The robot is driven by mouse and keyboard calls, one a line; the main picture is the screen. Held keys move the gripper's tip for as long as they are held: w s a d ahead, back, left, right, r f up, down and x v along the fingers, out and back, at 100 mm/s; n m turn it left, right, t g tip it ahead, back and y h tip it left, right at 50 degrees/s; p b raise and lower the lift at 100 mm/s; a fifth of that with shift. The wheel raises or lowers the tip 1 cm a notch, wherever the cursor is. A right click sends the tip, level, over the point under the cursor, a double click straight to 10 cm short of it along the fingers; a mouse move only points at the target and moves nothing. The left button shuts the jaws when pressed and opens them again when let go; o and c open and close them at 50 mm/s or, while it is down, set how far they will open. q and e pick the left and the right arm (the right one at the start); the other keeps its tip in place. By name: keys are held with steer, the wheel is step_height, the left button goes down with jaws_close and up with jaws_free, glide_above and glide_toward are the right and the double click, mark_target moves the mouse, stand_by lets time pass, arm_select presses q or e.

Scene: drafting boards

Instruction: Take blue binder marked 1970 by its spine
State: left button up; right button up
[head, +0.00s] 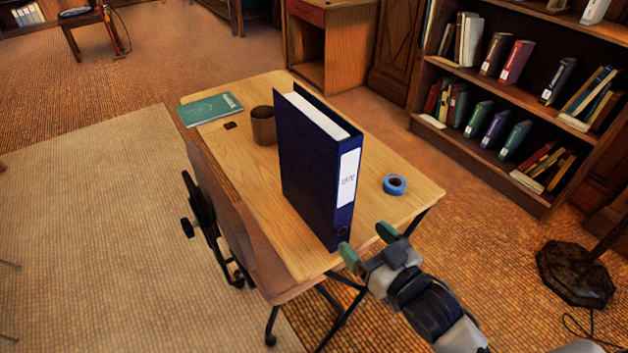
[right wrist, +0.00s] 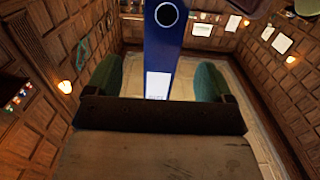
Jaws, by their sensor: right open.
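The blue binder (head: 308,178) stands upright on the wooden table, its spine turned to the front right. A white label on the spine (head: 347,178) carries writing that looks like 1970. My right gripper (head: 367,240) is open, just in front of the lower end of the spine near the table's front edge. In the right wrist view the spine (right wrist: 164,48), with its round finger hole and white label, lies between the two green fingertips (right wrist: 158,82). I cannot see either fingertip touching the binder. My left gripper is not in view.
On the table (head: 250,92) are a brown cup (head: 263,126) behind the binder, a green book (head: 211,108) and a blue tape roll (head: 394,185) right of the binder. A chair (head: 222,205) stands at the left. A bookcase (head: 520,105) stands at the right.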

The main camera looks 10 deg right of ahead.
mark_target(313, 171)
steer(key=x, duration=0.3)
steer(key=r+x, duration=0.1)
steer(key=x, duration=0.6)
steer(key=shift+w+a+r, duration=0.2)
steer(key=shift+a+r, duration=0.1)
steer(key=shift+r, duration=0.05)
steer(key=c, duration=1.3)
steer(key=shift+r, duration=0.1)
steer(key=shift+c, duration=0.5)
steer(key=shift+r, duration=0.1)
